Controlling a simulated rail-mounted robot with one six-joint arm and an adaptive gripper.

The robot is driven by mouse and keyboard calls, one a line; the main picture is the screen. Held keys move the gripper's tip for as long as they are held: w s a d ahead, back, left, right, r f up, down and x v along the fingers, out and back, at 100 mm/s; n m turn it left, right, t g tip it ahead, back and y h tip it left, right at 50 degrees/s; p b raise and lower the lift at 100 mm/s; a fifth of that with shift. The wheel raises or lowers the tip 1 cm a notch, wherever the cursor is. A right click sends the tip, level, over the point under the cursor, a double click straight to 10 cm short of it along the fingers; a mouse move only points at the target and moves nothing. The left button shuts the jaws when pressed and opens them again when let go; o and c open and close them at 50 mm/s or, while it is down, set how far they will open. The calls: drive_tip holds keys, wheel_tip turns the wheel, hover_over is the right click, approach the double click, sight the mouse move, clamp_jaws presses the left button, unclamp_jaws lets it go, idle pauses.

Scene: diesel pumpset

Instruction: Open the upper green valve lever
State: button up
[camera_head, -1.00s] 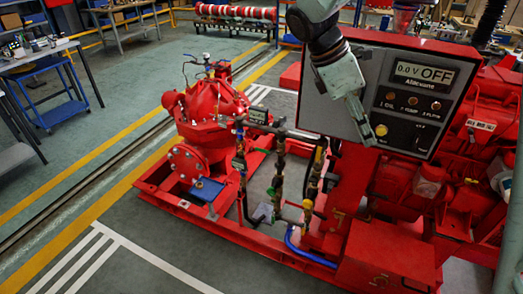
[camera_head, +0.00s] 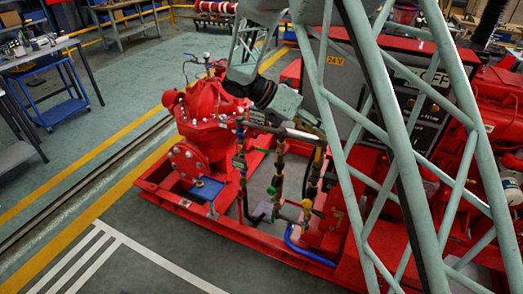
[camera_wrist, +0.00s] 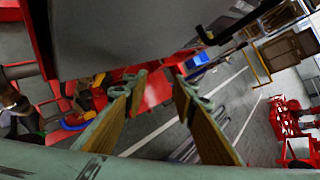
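I cannot tell for sure which is the upper lever. My gripper (camera_wrist: 159,80) is open and empty in the wrist view, its two fingers apart. In the head view my wrist is above the pipework and the fingertips are hard to make out.
A grey control box (camera_head: 311,85) stands close to my arm; its grey side (camera_wrist: 130,35) fills the upper wrist view. A red pump (camera_head: 210,115) is on the left of the red base frame (camera_head: 170,207). A blue hose (camera_head: 305,251) runs low. Floor is clear at front left.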

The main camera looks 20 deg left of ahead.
drive_tip(key=w+a+f+n+t+h, duration=0.1)
drive_tip(key=w+a+f+n+t, duration=0.15)
drive_tip(key=a+f+n, duration=0.4)
drive_tip(key=n+t+y+p, duration=0.2)
drive_tip(key=n+t+p, duration=0.1)
drive_tip(key=n+t, duration=0.75)
approach(260, 151)
drive_tip(key=s, duration=0.1)
drive_tip(key=s+a+r+n+g, duration=0.1)
drive_tip(key=s, duration=0.1)
drive_tip(key=shift+a+r+n, duration=0.15)
drive_tip(key=shift+a+n, duration=0.15)
drive_tip(key=shift+w+d, duration=0.1)
drive_tip(key=shift+w, duration=0.1)
drive_tip(key=shift+x, duration=6.75)
clamp_jaws()
